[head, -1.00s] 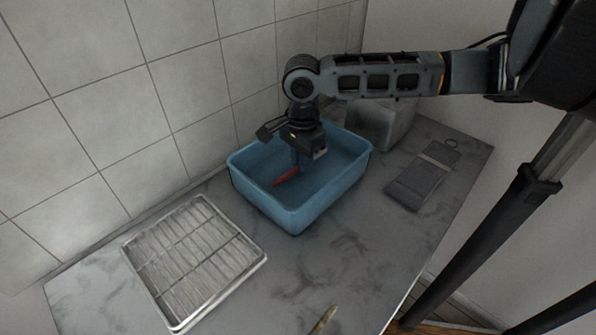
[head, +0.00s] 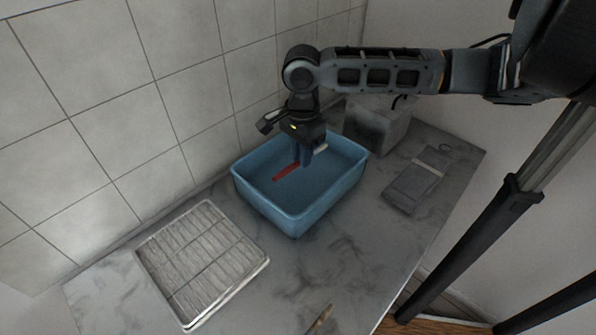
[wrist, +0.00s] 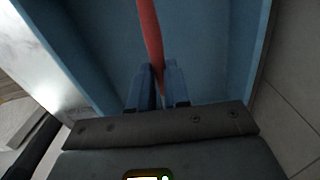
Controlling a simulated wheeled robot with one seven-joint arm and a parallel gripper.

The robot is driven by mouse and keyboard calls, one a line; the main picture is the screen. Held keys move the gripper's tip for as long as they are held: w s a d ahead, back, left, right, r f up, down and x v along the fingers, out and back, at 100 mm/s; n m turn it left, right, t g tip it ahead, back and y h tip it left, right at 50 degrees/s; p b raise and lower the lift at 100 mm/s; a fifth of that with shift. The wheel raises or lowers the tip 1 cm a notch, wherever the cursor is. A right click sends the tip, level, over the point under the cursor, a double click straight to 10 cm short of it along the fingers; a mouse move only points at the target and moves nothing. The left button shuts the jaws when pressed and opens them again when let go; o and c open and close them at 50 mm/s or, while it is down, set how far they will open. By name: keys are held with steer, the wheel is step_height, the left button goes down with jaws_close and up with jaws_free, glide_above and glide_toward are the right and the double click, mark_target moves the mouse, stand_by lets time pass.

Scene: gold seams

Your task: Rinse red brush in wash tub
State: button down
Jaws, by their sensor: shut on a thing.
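The blue wash tub (head: 297,221) stands on the marble counter against the tiled wall. My gripper (head: 302,160) points down over the inside of the tub. It is shut on the red brush (head: 286,172), whose red end sticks out to the left of the jaws, with a pale part showing on the right. In the wrist view the brush (wrist: 149,30) runs up from between the blue fingers (wrist: 158,88), with the tub's blue floor and walls (wrist: 215,45) around it. The jaws hide the middle of the brush. I cannot tell whether the brush touches the tub or any water.
A metal rack tray (head: 200,262) lies left of the tub. A grey box (head: 377,128) stands behind it to the right, and a flat grey item with a ring (head: 418,178) lies on the right. A thin tan object (head: 320,318) is at the front edge. Counter between them is bare.

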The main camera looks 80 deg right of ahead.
steer(key=shift+r+p, duration=1.15)
steer(key=shift+r, duration=1.45)
steer(key=shift+r, duration=2)
steer(key=shift+a, duration=0.15)
